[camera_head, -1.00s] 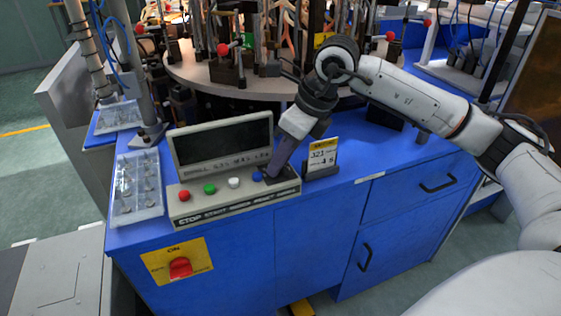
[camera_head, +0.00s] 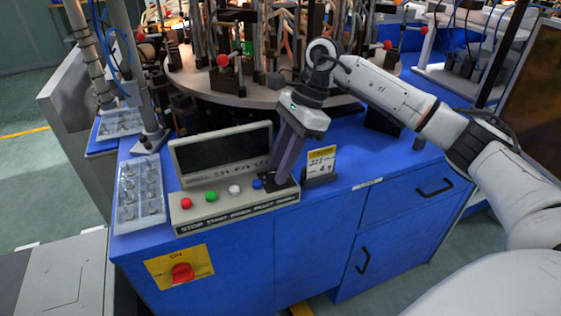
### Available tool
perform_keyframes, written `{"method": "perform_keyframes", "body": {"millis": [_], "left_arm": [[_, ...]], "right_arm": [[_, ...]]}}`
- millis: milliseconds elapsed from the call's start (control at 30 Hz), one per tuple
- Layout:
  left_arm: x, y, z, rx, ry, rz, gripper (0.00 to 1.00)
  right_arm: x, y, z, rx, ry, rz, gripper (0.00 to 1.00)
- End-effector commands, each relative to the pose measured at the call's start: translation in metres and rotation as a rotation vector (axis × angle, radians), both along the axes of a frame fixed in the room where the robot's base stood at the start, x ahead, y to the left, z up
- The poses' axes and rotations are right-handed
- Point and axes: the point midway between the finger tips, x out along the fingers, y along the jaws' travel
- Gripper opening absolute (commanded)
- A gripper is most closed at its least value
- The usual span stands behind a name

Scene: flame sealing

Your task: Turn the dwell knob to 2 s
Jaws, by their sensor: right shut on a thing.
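The control panel (camera_head: 236,207) sits on the blue cabinet, with a dark screen (camera_head: 222,148) at its back. Red (camera_head: 186,203), green (camera_head: 211,196), white (camera_head: 235,189) and blue (camera_head: 257,184) buttons run along its sloped front. My right gripper (camera_head: 275,183) points down at the panel's right end, just right of the blue button. It is shut on the dwell knob, which its fingers hide. The knob's setting cannot be read. My left gripper is not in view.
A card with handwritten figures (camera_head: 321,162) stands close to the right of the gripper. A clear tray (camera_head: 139,192) lies left of the panel. A round table (camera_head: 209,88) with fixtures is behind. A red switch (camera_head: 182,272) is on the cabinet front.

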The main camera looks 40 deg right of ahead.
Motion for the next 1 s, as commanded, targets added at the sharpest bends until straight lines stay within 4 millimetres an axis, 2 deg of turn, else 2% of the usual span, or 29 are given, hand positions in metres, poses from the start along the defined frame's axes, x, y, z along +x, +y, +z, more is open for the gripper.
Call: {"method": "perform_keyframes", "body": {"millis": [333,867,900,1000], "left_arm": [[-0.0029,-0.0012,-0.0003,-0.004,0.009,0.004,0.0],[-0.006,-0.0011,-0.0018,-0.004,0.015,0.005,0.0],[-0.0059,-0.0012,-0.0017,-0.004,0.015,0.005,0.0],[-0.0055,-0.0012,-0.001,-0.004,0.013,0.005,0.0]], "right_arm": [[0.0014,0.0001,0.001,0.0,0.0,0.133,0.02],[0.0014,-0.0002,0.0004,-0.001,-0.001,0.154,0.02],[0.0014,-0.0002,0.0004,-0.001,-0.001,0.154,0.29],[0.0016,-0.0002,0.0004,-0.002,-0.002,0.153,0.32]]}}
